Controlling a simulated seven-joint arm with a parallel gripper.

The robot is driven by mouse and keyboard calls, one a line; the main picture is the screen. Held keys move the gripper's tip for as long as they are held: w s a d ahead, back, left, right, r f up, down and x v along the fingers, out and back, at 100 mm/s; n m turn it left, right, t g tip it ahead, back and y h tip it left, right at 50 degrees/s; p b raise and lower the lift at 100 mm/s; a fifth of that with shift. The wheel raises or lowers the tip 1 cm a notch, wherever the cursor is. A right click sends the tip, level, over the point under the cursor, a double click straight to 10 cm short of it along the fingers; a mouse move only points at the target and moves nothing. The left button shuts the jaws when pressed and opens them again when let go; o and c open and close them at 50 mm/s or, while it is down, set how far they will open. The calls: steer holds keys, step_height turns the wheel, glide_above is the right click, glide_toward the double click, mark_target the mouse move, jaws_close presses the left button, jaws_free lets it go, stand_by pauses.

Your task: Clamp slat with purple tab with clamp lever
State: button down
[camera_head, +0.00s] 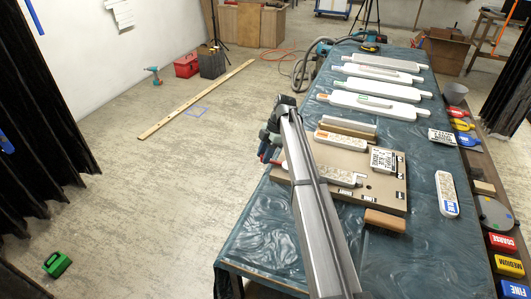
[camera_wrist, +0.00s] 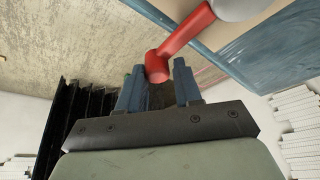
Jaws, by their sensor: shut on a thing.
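The red clamp lever (camera_wrist: 182,36) runs from a pale rounded part at the top of the wrist view down to a knob-like end. My gripper (camera_wrist: 158,70) has its two blue-grey fingers on either side of that red end, shut on it. In the head view my gripper (camera_head: 268,148) is at the left edge of the brown board (camera_head: 372,192), where a little red shows. A white slat (camera_head: 338,177) lies on the board, partly hidden behind my arm. I cannot make out a purple tab; my arm hides part of the board.
The blue-covered table (camera_head: 270,245) also holds several white slats (camera_head: 375,105) at the back and a brown block (camera_head: 385,220) at the board's front edge. A blue-and-white bottle-shaped item (camera_head: 448,195) lies at right. Floor to the left is mostly open.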

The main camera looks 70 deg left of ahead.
steer(key=shift+w+d+f, duration=0.1)
steer(key=shift+w, duration=0.1)
stand_by(0.3)
steer(key=c, duration=1.1)
jaws_free()
steer(key=shift+o, duration=1.2)
steer(key=shift+s, duration=0.15)
steer(key=v, duration=1.4)
steer(key=shift+s, duration=0.1)
